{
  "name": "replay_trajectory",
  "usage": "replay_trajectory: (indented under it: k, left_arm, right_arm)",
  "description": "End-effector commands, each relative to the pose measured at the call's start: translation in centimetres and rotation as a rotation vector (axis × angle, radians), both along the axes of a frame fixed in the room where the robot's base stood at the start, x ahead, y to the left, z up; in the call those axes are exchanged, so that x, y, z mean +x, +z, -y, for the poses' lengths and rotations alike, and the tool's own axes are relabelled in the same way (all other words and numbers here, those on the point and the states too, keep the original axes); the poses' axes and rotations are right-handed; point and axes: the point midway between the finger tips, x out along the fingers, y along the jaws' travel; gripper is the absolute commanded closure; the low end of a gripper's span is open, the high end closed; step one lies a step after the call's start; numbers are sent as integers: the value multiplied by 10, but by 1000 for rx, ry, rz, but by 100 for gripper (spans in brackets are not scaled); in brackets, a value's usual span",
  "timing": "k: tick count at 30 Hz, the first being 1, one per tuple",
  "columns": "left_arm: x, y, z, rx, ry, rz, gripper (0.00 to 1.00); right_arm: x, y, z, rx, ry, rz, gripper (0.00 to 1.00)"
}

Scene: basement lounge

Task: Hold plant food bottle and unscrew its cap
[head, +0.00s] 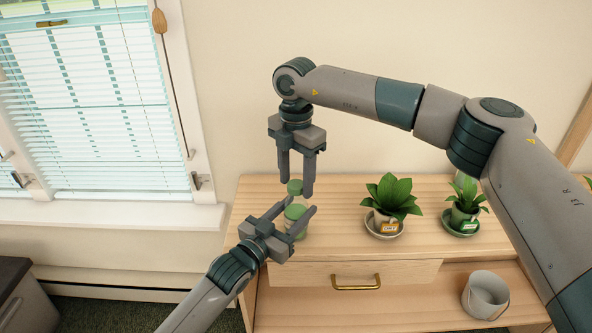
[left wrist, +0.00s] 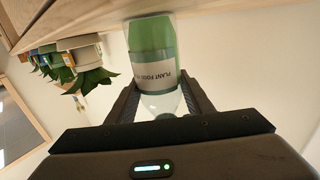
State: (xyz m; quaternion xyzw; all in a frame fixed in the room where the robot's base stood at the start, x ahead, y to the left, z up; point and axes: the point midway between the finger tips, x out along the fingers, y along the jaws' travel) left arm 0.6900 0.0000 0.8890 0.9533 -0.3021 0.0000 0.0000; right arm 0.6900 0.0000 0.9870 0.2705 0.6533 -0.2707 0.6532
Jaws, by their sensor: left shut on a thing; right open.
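The plant food bottle (head: 299,232) stands upright at the left end of the wooden cabinet top. In the left wrist view the bottle (left wrist: 152,42) appears upside down, with a green body, a pale label reading "PLANT FOOD" and a paler part near the fingers. My left gripper (head: 299,206) is shut on the bottle, one finger on each side. The green cap (head: 295,186) shows above the bottle, between the fingertips of my right gripper (head: 296,190). That gripper points down and is open around the cap. I cannot tell whether the cap sits on the neck.
Two potted plants, one near the middle (head: 393,200) and one to the right (head: 464,206), stand on saucers on the cabinet top (head: 340,205). A grey bucket (head: 485,295) is on the lower shelf. A drawer with a brass handle (head: 356,283) is below. A window with blinds is at left.

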Motion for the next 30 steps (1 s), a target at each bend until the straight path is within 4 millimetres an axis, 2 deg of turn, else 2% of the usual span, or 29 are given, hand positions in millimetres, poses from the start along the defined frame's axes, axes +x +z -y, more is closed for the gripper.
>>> replay_trajectory:
  k: [8,9,14,25,30]
  left_arm:
    - [0,-1,0,1,0,-2,100]
    - [0,-1,0,1,0,-2,100]
    - [0,-1,0,1,0,-2,100]
    - [0,-1,0,1,0,-2,100]
    - [0,-1,0,1,0,-2,100]
  right_arm:
    - [0,-1,0,0,0,0,50]
    - [0,-1,0,0,0,0,54]
    - [0,-1,0,0,0,0,92]
    - [0,-1,0,1,22,-1,94]
    - [0,-1,0,1,174,-1,94]
